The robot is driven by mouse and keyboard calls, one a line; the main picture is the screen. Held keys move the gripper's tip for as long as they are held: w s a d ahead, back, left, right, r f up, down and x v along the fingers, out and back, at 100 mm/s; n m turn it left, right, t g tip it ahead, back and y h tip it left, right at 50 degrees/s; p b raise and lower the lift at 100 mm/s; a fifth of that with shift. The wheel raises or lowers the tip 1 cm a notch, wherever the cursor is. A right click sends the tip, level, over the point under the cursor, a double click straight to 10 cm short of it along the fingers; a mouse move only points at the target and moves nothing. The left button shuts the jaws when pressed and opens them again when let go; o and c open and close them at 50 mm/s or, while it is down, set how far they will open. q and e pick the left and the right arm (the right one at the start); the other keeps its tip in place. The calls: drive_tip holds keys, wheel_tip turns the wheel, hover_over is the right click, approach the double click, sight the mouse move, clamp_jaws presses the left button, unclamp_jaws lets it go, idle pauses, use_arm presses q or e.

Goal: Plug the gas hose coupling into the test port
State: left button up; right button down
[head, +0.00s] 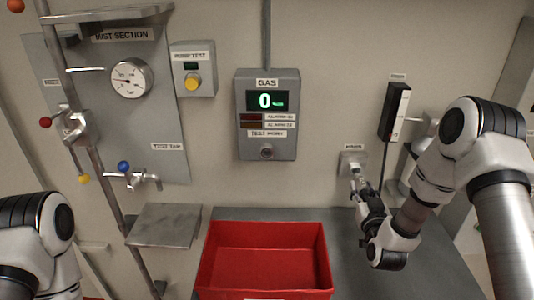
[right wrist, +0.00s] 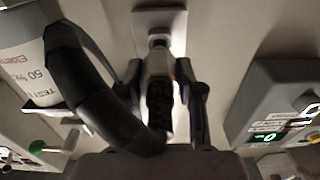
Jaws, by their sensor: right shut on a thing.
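The gas unit (head: 267,85) is a grey box on the wall, its green display reading 0. Its round test port (head: 266,152) is low on its front. My right gripper (head: 358,188) is right of and below it, in front of a small wall plate (head: 352,158). In the right wrist view, its fingers (right wrist: 163,90) are shut on the hose coupling (right wrist: 158,65), a metal and dark piece whose tip points at the plate (right wrist: 160,18). I cannot tell whether the tip is seated there. My left arm shows at lower left; its gripper is out of view.
A black hose (right wrist: 90,95) curves beside the coupling; a labelled white cylinder (right wrist: 25,55) is at left. A red bin (head: 265,260) stands on the grey bench (head: 345,250). A metal shelf (head: 163,224), gauge panel (head: 165,110) and pipes are at left. The wall between plate and gas unit is clear.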

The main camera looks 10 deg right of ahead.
idle(0.4)
drive_tip(key=shift+v, duration=2.5)
